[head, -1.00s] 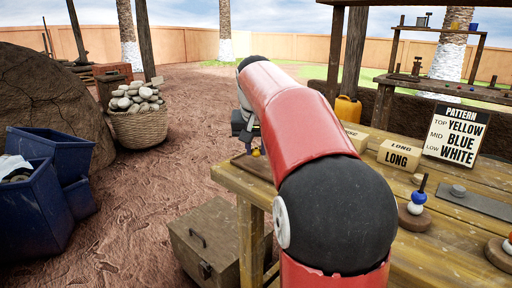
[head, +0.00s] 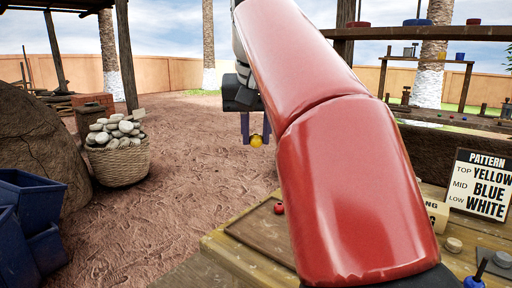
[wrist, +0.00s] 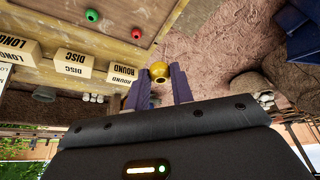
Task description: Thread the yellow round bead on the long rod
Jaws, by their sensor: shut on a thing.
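My gripper (head: 256,138) is shut on the yellow round bead (head: 256,142), holding it at the fingertips in the air, past the far left of the bench. In the wrist view the bead (wrist: 159,73) sits between the two finger ends (wrist: 160,78), its hole showing. The dark rod (head: 481,268) stands at the bottom right of the head view with a blue bead (head: 473,283) on it. Its lower part and base are cut off by the frame. The pattern sign (head: 481,186) reads top yellow, mid blue, low white.
A red bead (head: 279,208) lies on a board on the wooden bench; a green bead (wrist: 92,15) shows in the wrist view. Boxes labelled long, disc (wrist: 73,63) and round (wrist: 122,74) stand along the bench. My red arm hides much of the bench.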

